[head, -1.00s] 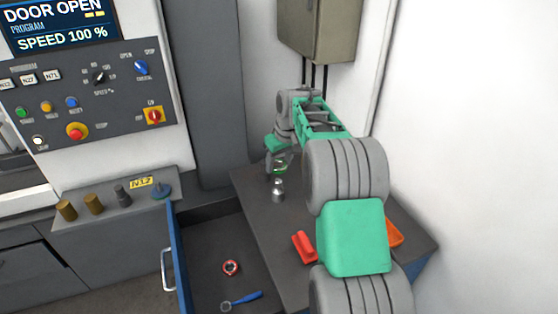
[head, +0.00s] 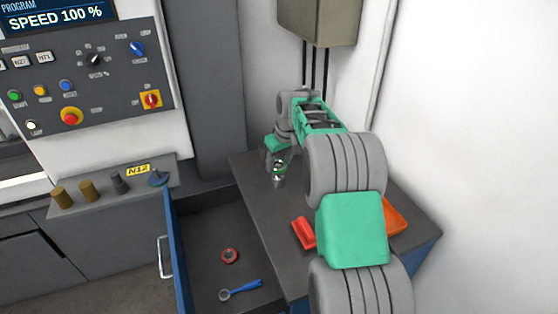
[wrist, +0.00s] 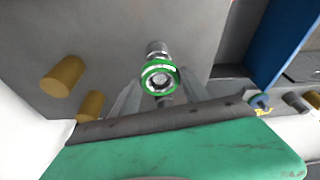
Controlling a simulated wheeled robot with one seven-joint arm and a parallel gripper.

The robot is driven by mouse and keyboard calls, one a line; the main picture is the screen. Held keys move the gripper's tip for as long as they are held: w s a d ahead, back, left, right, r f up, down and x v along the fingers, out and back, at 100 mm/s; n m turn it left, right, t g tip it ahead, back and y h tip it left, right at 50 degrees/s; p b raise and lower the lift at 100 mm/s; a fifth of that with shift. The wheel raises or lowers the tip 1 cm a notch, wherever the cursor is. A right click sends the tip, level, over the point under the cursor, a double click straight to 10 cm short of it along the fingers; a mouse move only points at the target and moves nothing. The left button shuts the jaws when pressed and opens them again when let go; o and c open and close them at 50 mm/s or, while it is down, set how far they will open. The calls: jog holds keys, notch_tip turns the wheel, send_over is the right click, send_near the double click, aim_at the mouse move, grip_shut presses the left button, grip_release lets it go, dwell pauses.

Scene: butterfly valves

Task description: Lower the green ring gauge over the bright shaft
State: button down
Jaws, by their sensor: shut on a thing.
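The green ring gauge (wrist: 147,70) is held at my gripper (wrist: 158,98), whose two grey fingers close on it from either side in the wrist view. Bright metal shows inside the ring, and it appears to be around the top of the bright shaft (wrist: 157,48). How far down it sits I cannot tell. In the head view the shaft (head: 278,181) stands upright on the dark bench top (head: 262,205), directly under my gripper (head: 279,164). The ring is small and partly hidden there.
Two brass cylinders (wrist: 62,74) stand near the shaft in the wrist view. On the bench are a red block (head: 303,233) and an orange tray (head: 396,216). An open drawer (head: 205,225) holds a red ring (head: 229,256) and a blue-handled tool (head: 241,290). A cabinet (head: 318,22) hangs above.

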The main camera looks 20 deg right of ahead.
aim_at(279, 166)
jog(key=shift+f+b, duration=0.95)
jog(key=shift+f, duration=0.55)
dwell(0.4)
jog(key=shift+c, duration=2.3)
grip_release()
jog(key=b+v, duration=0.1)
jog(key=v, duration=0.6)
jog(key=shift+s+r, duration=0.1)
jog(key=shift+r, duration=0.25)
